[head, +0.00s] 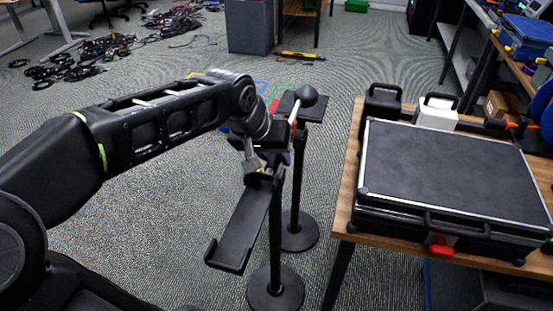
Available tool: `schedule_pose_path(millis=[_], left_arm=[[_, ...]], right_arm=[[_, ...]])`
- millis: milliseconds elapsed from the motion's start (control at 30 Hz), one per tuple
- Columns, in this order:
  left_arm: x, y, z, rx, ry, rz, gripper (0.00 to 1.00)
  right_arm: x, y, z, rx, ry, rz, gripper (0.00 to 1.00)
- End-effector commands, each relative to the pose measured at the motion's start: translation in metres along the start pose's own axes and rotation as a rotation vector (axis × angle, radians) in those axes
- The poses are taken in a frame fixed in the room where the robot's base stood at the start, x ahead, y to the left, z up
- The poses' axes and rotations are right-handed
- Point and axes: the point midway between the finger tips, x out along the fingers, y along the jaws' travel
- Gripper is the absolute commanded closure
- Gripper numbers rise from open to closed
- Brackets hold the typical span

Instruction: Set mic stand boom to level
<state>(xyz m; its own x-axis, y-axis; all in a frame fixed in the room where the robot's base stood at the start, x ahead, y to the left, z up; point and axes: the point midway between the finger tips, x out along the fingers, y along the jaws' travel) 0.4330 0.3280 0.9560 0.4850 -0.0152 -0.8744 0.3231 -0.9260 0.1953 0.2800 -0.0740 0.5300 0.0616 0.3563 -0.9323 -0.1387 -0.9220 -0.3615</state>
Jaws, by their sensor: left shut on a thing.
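Two black stands rise from the carpet on round bases, a near one (275,240) and a farther one (297,190). A dark ball-ended piece, perhaps the microphone end of the boom (306,95), shows above the farther pole. A long black tray-like holder with a lip (238,228) slopes down to the left beside the near pole. My left gripper (262,168) is at the top of the stands, shut on what looks like part of the boom. My wrist hides most of the boom and its joint, so its tilt is unclear. My right gripper is out of view.
A wooden table (350,192) at the right holds a large black case (450,165) and a white container (436,112). A grey bin (250,26) stands at the back. Cable piles (80,60) lie at the back left. Carpet around the stands is mostly clear.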

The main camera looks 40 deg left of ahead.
Motion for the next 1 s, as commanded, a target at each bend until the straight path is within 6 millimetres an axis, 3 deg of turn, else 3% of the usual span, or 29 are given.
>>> schedule_pose_path(millis=[67,100,333,667,1000], left_arm=[[-0.001,0.0,-0.001,0.0,0.002,0.0,1.0],[-0.001,0.0,-0.001,0.0,0.002,0.0,0.73],[0.0,0.0,-0.001,0.0,0.0,0.0,0.55],[-0.004,0.0,0.0,0.0,-0.001,0.0,0.55],[-0.052,0.0,-0.001,-0.001,0.004,0.001,0.55]], right_arm=[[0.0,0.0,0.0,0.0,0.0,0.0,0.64],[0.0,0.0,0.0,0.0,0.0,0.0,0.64],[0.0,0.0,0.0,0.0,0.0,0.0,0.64],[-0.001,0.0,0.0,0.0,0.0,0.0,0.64],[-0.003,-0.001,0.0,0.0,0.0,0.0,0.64]])
